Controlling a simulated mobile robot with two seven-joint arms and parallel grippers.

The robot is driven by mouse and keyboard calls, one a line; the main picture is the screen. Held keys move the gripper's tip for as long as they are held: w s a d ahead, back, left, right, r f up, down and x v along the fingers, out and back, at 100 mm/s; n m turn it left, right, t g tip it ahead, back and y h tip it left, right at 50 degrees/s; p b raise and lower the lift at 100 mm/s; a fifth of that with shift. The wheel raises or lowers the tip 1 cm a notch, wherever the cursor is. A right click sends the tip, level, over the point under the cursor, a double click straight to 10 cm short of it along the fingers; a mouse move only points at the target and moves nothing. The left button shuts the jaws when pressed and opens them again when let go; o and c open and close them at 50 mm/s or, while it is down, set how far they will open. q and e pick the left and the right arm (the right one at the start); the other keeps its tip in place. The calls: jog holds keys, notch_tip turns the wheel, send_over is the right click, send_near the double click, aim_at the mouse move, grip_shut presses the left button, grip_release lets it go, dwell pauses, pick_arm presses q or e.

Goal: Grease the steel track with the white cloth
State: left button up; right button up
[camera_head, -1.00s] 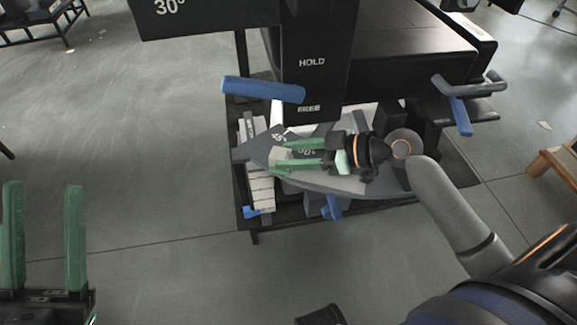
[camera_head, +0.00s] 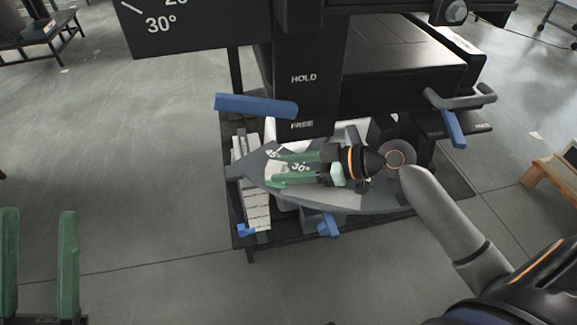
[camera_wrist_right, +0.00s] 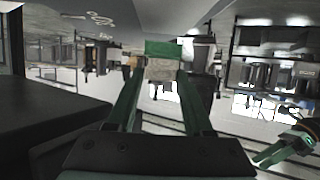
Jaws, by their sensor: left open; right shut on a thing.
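My right gripper (camera_head: 270,170) reaches in from the right over a grey pointed plate marked 30° (camera_head: 330,200), under the black machine. It is shut on a small pale pad, apparently the white cloth (camera_wrist_right: 160,70), which shows between its green fingertips in the right wrist view. In the head view the fingers partly hide the pad. My left gripper (camera_head: 38,213) is open and empty at the lower left, over bare floor and well away from the machine. I cannot tell for sure which part is the steel track, or whether the cloth touches anything.
A black post marked HOLD and FREE (camera_head: 303,100) stands just behind my right gripper. Blue handles (camera_head: 256,106) (camera_head: 453,128) stick out at both sides. A white stepped strip (camera_head: 252,190) lies left of the plate. A wooden stool (camera_head: 555,178) stands at the right.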

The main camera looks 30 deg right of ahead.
jog(key=shift+f+b, duration=0.5)
jog(key=shift+f, duration=0.15)
jog(key=shift+s, duration=0.1)
jog(key=shift+s+d+f+b, duration=0.1)
jog(key=shift+s+d+b, duration=0.2)
jog(key=shift+s+d, duration=0.55)
jog(key=shift+s+d+b, duration=0.25)
jog(key=shift+s+d, duration=0.35)
jog(key=shift+d, duration=0.3)
jog(key=shift+s+d, duration=0.95)
jog(key=shift+d, duration=0.05)
jog(key=shift+s+d, duration=1.75)
jog(key=shift+d, duration=0.25)
